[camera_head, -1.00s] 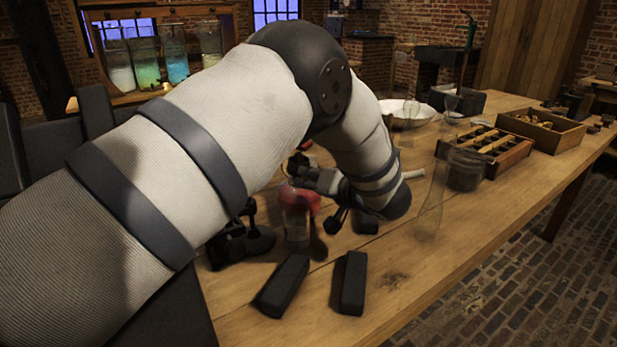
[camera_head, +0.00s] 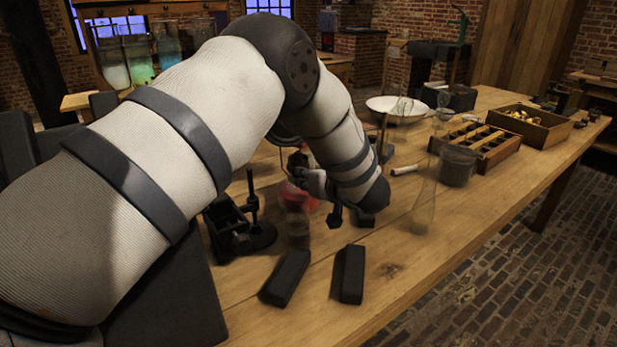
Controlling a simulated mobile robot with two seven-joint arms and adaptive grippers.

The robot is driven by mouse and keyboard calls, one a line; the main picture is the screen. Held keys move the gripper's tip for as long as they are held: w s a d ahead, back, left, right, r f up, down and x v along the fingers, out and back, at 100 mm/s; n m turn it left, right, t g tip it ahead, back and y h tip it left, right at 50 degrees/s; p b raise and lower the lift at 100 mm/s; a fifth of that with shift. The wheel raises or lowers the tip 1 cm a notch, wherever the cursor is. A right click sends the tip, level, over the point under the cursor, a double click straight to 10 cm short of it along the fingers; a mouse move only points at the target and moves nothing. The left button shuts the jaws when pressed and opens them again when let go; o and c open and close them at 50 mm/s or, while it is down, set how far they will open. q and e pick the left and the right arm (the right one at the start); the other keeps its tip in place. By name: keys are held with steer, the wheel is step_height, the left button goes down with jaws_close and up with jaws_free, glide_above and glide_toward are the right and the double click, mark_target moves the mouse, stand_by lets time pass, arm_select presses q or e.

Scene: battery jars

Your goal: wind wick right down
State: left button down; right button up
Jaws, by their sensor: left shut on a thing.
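The lamp (camera_head: 297,228) stands on the wooden table as a blurred, clear glass body with a red part near its top. The wick itself does not show. My left arm comes in from the left and bends down over the table. My left gripper (camera_head: 303,181) is at the lamp's upper end, shut, with its fingertips small and partly hidden. I cannot tell which part of the lamp it grips. A tall clear glass chimney (camera_head: 427,195) stands apart, to the right of the gripper. My right gripper is not in view.
Two dark blocks (camera_head: 348,273) (camera_head: 285,278) lie in front of the lamp. A black stand (camera_head: 245,238) is close on its left. A white bowl (camera_head: 398,108), a dark jar (camera_head: 457,166) and wooden boxes (camera_head: 483,160) (camera_head: 545,128) lie farther right. The table's front right is clear.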

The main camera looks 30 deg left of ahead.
arm_select(q)
steer(key=c, duration=1.5)
jaws_free()
